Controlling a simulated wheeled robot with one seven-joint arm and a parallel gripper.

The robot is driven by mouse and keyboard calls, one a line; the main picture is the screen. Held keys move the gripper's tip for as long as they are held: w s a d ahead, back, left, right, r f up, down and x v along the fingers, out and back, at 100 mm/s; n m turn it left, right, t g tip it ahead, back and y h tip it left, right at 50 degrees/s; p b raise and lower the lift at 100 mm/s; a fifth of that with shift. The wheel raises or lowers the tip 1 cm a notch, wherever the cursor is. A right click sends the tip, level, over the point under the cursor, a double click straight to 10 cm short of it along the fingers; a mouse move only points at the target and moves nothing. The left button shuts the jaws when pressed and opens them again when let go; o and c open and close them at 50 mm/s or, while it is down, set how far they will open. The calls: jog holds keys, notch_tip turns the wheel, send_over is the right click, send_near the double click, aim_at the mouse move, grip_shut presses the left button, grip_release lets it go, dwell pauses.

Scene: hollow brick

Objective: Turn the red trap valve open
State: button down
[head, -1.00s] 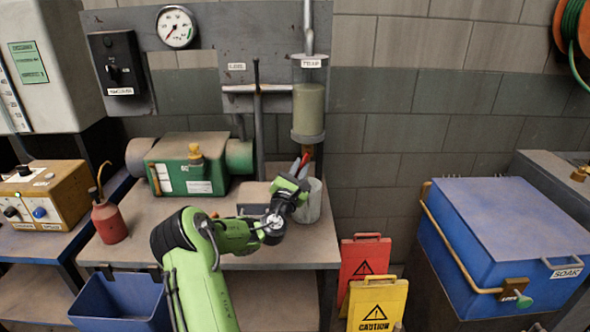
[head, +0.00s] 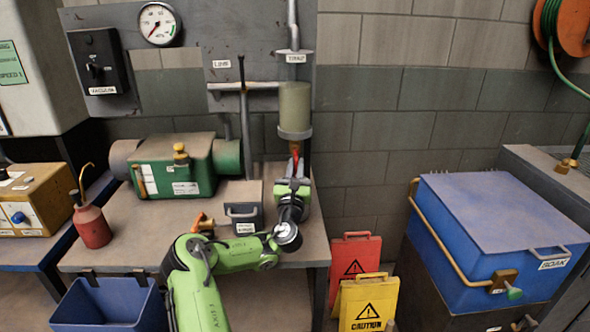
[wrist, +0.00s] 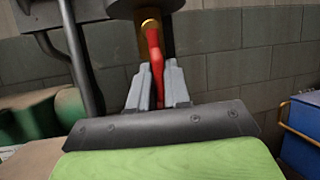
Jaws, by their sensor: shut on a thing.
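The red trap valve handle (head: 295,158) is below the clear trap cylinder (head: 295,106), which has a TRAP label. In the wrist view the red handle (wrist: 155,52) hangs down from a brass fitting (wrist: 150,23) and passes between the grey fingers. My gripper (wrist: 158,86) is shut on the handle, one finger on each side. In the head view my gripper (head: 293,178) points up under the trap, and its fingers are small and partly hidden. The wrist view shows the handle nearly upright, with a slight bend. The jar under the trap is hidden behind my arm.
A small grey box (head: 244,217) and a green pump (head: 175,166) stand left of my gripper on the bench (head: 150,232). A dark upright pipe (head: 243,120) is close to the trap's left. Red (head: 354,252) and yellow (head: 368,300) caution signs stand right of the bench.

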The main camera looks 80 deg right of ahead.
jog(key=shift+f, duration=0.2)
jog(key=c, duration=1.2)
grip_release()
jog(key=shift+o, duration=0.2)
jog(key=shift+s+a+f, duration=0.1)
jog(key=shift+a+f, duration=0.05)
jog(key=shift+a, duration=0.1)
jog(key=b+v, duration=0.2)
jog(key=v, duration=1.3)
jog(key=shift+b, duration=0.35)
